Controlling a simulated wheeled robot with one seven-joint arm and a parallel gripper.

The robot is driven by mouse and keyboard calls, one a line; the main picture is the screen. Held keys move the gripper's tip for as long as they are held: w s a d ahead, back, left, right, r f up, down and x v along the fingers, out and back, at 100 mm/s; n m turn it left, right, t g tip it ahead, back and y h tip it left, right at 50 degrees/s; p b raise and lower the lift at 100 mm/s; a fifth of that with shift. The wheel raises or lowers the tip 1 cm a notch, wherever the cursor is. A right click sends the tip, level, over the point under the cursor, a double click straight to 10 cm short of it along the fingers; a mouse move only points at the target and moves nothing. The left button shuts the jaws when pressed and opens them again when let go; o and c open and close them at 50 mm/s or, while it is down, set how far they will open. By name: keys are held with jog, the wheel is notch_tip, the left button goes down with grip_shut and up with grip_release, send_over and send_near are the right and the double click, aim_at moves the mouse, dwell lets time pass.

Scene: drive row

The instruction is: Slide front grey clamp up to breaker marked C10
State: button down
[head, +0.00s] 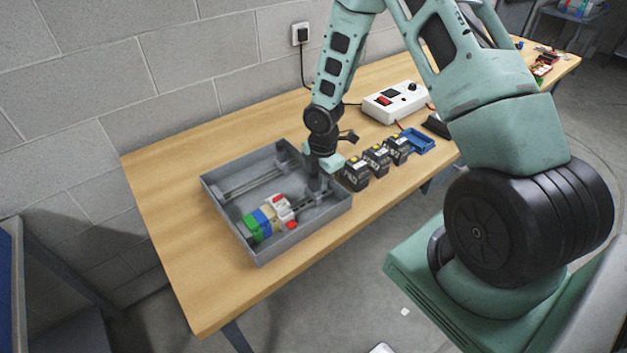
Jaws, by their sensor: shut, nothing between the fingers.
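A grey open box (262,256) on the table holds two metal rails running across it. On the front rail sits a row of parts: a green one, a blue one and a whitish breaker (279,207) with red parts. Its marking is too small to read, so I cannot tell whether it is C10. My gripper (316,186) points down into the box near the right end of the front rail, shut and empty. Grey shapes at its fingertips may include the front grey clamp; I cannot tell clamp from fingers or whether they touch.
Several black blocks (356,174) stand in a row just right of the box. A blue tray (418,141) and a white device with a red switch (396,101) lie beyond. The wooden table (170,235) is clear left of the box. A block wall runs behind.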

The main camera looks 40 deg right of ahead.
jog(key=shift+a, duration=0.15)
jog(key=shift+s+a+b, duration=0.15)
jog(key=shift+a+b, duration=0.75)
jog(key=shift+a, duration=3.25)
jog(key=shift+d, duration=0.25)
jog(key=shift+d+p, duration=0.35)
jog(key=shift+d, duration=0.05)
notch_tip(320, 180, up, 10)
jog(key=p, duration=0.9)
